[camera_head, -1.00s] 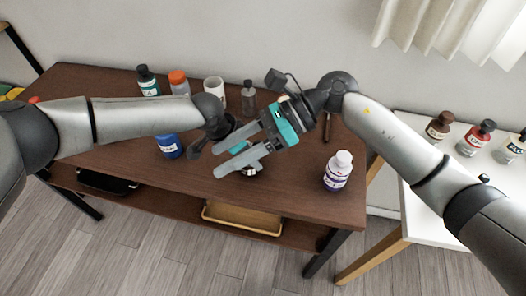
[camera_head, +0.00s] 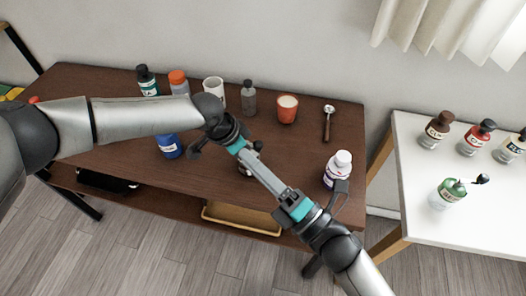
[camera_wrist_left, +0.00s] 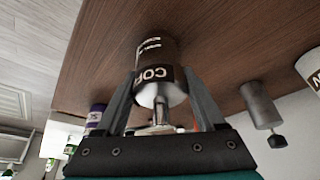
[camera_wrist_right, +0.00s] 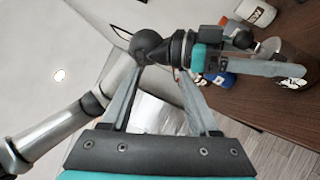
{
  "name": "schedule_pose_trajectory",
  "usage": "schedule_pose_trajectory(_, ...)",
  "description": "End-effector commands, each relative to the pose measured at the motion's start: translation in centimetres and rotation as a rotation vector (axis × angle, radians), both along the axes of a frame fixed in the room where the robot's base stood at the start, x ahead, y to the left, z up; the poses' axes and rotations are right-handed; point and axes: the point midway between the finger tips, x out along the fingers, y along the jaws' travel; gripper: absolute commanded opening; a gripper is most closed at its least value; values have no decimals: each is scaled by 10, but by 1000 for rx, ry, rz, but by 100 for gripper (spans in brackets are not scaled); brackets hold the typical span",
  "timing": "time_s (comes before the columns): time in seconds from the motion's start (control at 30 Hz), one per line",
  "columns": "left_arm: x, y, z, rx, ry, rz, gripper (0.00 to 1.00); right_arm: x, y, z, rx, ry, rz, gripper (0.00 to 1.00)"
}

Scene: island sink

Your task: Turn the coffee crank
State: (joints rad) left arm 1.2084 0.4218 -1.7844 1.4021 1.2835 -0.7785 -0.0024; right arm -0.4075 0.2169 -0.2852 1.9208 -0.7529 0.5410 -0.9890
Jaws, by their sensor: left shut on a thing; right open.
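The coffee grinder (camera_wrist_left: 153,62) is a dark cylinder with a partly readable "COF" label and a silvery end with a metal shaft. It is between the fingers of my left gripper (camera_wrist_left: 162,85), which is shut on it, in the left wrist view. In the head view the grinder (camera_head: 245,169) is mostly hidden by my arms. In the right wrist view the grinder (camera_wrist_right: 288,62) shows at the upper right beside my left gripper. My right gripper (camera_head: 257,167) is open, close to the grinder and left gripper, its fingers pointing up-left.
A white side table (camera_head: 420,215) holds several bottles.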

Motion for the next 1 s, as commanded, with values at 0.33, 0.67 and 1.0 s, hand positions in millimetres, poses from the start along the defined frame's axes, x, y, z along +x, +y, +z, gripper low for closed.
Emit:
schedule_pose_trajectory(0.33,0,0,0,-1,0,0,9,-27,-60,-63,90,328,-276,61)
schedule_pose_trajectory(0.67,0,0,0,-1,0,0,9,-17,-63,-72,100,370,-313,61)
schedule_pose_trajectory(1.0,0,0,0,-1,0,0,9,33,-42,-71,100,368,-311,61)
